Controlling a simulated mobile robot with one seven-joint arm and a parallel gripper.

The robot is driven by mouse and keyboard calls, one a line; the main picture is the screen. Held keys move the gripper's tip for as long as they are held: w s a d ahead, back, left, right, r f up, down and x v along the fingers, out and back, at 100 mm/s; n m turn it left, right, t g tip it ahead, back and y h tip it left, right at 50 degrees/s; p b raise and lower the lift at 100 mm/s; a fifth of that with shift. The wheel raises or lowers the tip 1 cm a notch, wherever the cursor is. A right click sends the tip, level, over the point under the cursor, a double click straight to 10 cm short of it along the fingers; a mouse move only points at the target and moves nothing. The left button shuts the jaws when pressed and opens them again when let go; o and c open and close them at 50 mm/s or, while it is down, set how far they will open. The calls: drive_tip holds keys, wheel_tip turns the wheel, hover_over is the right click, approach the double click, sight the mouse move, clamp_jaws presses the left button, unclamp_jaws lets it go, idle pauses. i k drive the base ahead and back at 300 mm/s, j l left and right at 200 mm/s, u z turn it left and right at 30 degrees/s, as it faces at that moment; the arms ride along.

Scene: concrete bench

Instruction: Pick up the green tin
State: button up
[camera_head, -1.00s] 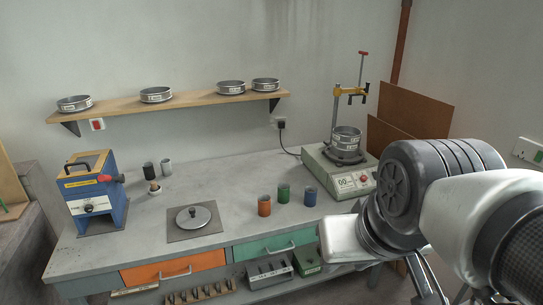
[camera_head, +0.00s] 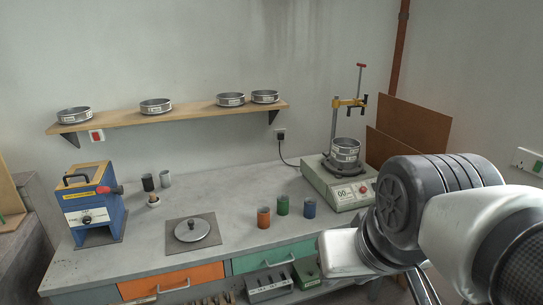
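The green tin (camera_head: 282,206) stands upright on the grey bench (camera_head: 240,180), right of the middle. An orange tin (camera_head: 263,217) stands to its left and a blue tin (camera_head: 309,209) to its right, both apart from it. My arm reaches in from the right edge, with its near links right of the tins. My gripper is not visible; the arm runs out of the bottom of the picture. Nothing hides the green tin.
A sieve shaker (camera_head: 345,185) stands at the back right. A round lidded piece (camera_head: 192,229) lies on a dark plate left of the tins. A blue machine (camera_head: 93,205) stands at the left. A wooden shelf (camera_head: 190,113) holds several sieves. Bench behind the tins is clear.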

sight(283, 206)
drive_tip(key=i+l+z, duration=0.25)
drive_tip(key=i, duration=0.5)
drive_tip(key=i+l+z, duration=0.1)
drive_tip(key=i+z, duration=0.2)
drive_tip(key=i, duration=0.5)
